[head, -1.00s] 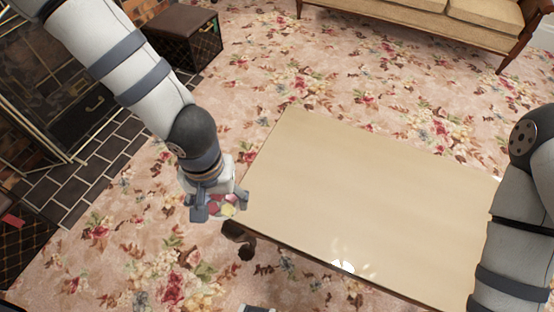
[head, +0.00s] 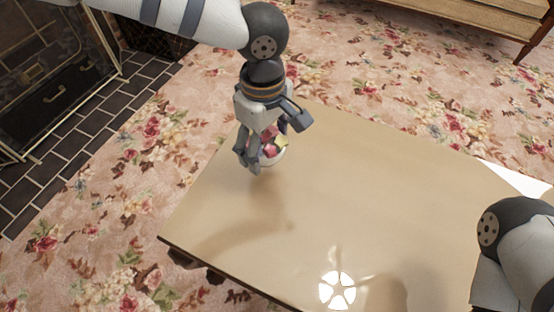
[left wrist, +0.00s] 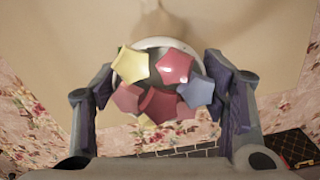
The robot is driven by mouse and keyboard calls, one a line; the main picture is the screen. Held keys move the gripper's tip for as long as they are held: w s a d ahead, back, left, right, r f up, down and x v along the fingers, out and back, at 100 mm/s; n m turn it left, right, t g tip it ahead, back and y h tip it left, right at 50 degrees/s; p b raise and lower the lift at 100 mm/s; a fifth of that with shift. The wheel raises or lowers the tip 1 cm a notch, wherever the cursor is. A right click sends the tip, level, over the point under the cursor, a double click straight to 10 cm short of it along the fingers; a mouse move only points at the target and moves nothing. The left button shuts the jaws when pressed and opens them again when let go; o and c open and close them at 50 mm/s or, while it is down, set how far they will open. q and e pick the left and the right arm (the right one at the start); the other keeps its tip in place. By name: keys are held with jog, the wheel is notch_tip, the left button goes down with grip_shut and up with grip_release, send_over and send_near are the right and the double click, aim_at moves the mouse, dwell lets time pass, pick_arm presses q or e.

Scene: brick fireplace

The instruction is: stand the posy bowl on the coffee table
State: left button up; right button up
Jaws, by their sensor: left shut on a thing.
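The posy bowl (head: 270,162) is a small white bowl filled with yellow, pink, red and blue flowers. In the left wrist view the bowl's white rim (left wrist: 158,42) shows behind the flowers, between the two fingers. My left gripper (head: 272,145) is shut on the bowl from both sides. It holds the bowl over the far left part of the coffee table (head: 380,190), a pale, glossy, rectangular top. The gap beneath the bowl is hard to judge. My right arm shows at the lower right, but its gripper is out of frame.
The tabletop is bare, with a bright lamp reflection (head: 337,290) near its front edge. A fireplace screen (head: 60,70) and dark hearth tiles (head: 85,130) are at the left. A sofa (head: 480,20) stands at the back. Floral carpet (head: 120,190) surrounds the table.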

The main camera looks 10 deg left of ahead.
pick_arm(q)
jog(key=shift+w+d+f, duration=0.2)
jog(key=shift+d+f, duration=0.1)
jog(key=shift+f, duration=0.15)
jog(key=f, duration=0.1)
jog(key=f+b, duration=0.1)
jog(key=f, duration=0.1)
jog(key=shift+w+d+f, duration=0.25)
jog(key=shift+d+f, duration=0.1)
jog(key=shift+f, duration=0.05)
jog(key=shift+f, duration=0.15)
jog(key=o, duration=1.4)
jog(key=shift+o, duration=0.2)
notch_tip(320, 180, up, 12)
jog(key=p, duration=0.2)
jog(key=shift+p, duration=0.4)
jog(key=shift+r, duration=0.2)
